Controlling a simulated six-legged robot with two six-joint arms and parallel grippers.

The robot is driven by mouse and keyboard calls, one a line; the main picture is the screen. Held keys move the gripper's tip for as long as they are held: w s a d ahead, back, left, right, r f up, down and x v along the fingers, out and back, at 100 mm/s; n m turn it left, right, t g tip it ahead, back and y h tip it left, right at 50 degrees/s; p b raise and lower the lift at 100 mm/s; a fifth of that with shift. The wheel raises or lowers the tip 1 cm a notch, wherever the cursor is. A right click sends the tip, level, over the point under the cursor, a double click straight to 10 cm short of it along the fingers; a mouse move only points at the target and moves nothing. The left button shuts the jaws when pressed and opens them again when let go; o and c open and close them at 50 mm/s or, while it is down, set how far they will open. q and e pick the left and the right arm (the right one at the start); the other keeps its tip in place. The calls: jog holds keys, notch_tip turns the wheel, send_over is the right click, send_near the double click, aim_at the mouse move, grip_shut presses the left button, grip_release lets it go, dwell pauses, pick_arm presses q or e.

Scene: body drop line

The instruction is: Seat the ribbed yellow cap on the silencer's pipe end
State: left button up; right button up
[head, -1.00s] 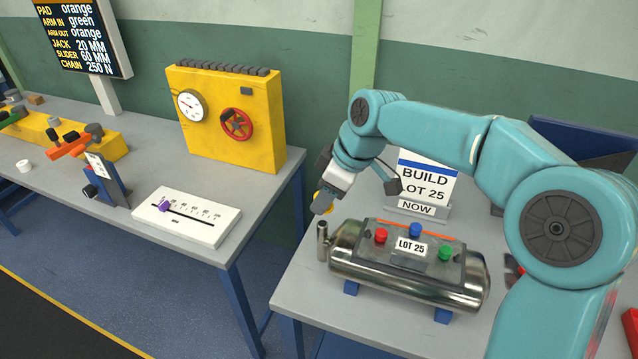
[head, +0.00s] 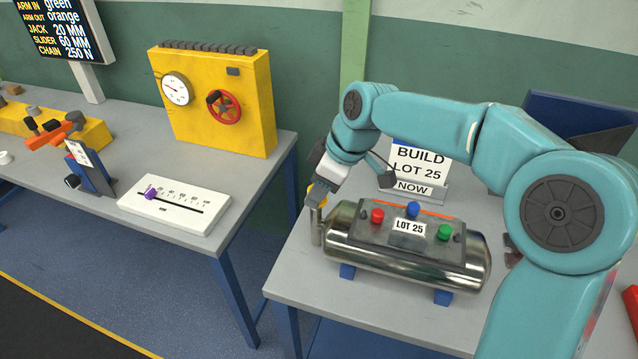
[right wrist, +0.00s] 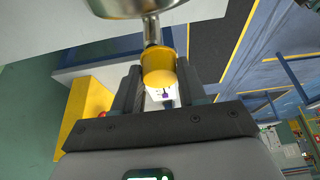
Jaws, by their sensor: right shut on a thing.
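The silencer (head: 400,262) is a shiny metal cylinder lying on blue feet on the right table. Its upright pipe end (head: 316,230) stands at its left side. My right gripper (head: 317,194) is directly above the pipe end, fingers pointing down. It is shut on the yellow cap (right wrist: 159,72), which is mostly hidden by the fingers in the head view. In the right wrist view the pipe (right wrist: 152,30) lines up with the cap and meets its edge. I cannot tell whether the pipe is inside the cap. My left gripper is not in view.
A "BUILD LOT 25" sign (head: 418,165) stands behind the silencer. The left table holds a yellow panel (head: 210,120) with gauge and red wheel, and a white slider board (head: 175,203). A gap separates the tables. The table front left of the silencer is clear.

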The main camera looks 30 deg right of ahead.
jog(key=shift+w+d+f, duration=0.2)
jog(key=shift+w+f, duration=0.5)
jog(key=shift+f, duration=0.2)
jog(key=shift+s+a+r, duration=0.15)
jog(key=shift+s+r, duration=0.2)
jog(key=shift+s, duration=0.2)
jog(key=shift+w+d+f, duration=0.2)
jog(key=shift+w+f, duration=0.15)
jog(key=shift+w, duration=0.3)
jog(key=shift+s+a+r, duration=0.1)
jog(key=shift+s+r, duration=0.05)
jog(key=shift+s, duration=0.15)
jog(key=shift+w, duration=0.25)
jog(key=shift+s, duration=0.35)
jog(key=shift+w+f+b, duration=0.2)
jog(key=shift+f+b, duration=0.05)
jog(key=shift+b, duration=0.05)
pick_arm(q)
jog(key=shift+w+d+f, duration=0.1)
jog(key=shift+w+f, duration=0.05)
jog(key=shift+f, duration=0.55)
pick_arm(e)
jog(key=shift+s, duration=0.15)
